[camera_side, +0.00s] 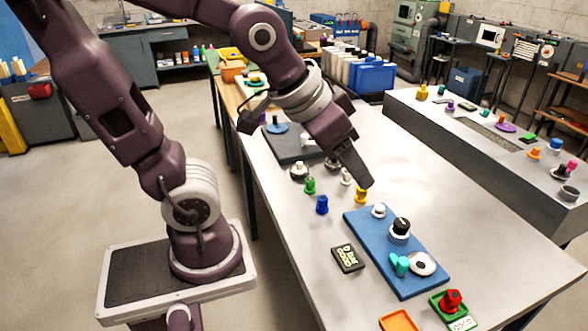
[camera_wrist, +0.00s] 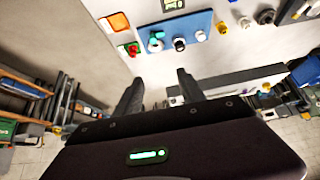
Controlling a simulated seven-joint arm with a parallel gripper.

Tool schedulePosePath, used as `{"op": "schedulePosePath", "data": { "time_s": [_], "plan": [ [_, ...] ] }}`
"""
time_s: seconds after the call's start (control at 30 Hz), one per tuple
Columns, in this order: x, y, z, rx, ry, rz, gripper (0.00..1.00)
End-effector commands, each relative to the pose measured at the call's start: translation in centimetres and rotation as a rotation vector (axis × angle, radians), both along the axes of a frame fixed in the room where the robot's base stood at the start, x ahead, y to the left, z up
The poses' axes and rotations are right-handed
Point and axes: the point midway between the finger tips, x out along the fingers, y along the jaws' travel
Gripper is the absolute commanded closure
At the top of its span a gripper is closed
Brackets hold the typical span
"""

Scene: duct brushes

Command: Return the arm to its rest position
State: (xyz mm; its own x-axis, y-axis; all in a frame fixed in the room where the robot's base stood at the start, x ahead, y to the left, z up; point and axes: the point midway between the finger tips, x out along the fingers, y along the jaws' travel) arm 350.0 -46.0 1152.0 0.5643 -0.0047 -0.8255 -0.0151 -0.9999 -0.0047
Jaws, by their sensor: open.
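My gripper (camera_side: 354,170) hangs over the grey workbench (camera_side: 440,190), above its middle, with nothing seen in it. In the wrist view my gripper (camera_wrist: 157,90) shows two dark fingers spread wide apart with empty space between them. Below and to the right of it in the side view lies a blue board (camera_side: 409,284) with a black-topped white piece (camera_side: 400,229), a white disc (camera_side: 421,263) and a teal piece (camera_side: 401,265). The blue board (camera_wrist: 201,22) also shows at the top of the wrist view, beyond the fingertips.
A yellow piece (camera_side: 361,195), a blue piece (camera_side: 322,204) and a green piece (camera_side: 310,185) stand near my gripper. A dark sign (camera_side: 347,258), an orange tray (camera_side: 398,321) and a green tray with a red piece (camera_side: 451,301) are at the front. The bench's right side is clear.

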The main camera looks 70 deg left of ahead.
Motion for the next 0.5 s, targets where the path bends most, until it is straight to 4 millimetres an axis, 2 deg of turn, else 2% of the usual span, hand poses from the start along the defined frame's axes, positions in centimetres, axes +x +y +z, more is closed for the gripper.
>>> {"op": "schedulePosePath", "data": {
  "time_s": [0.03, 0.1, 0.2, 0.3, 0.5],
  "plan": [
    [-2.8, 0.1, 0.7, -0.003, 0.017, 0.008, 0.53],
    [-6.1, 0.0, 0.9, -0.003, 0.059, 0.012, 0.53],
    [-8.8, -0.1, 0.8, -0.004, 0.095, 0.015, 0.53],
    [-9.5, -0.1, 0.7, -0.004, 0.108, 0.016, 0.53],
    [-9.4, -0.1, 0.7, -0.004, 0.109, 0.015, 0.53]
  ]
}}
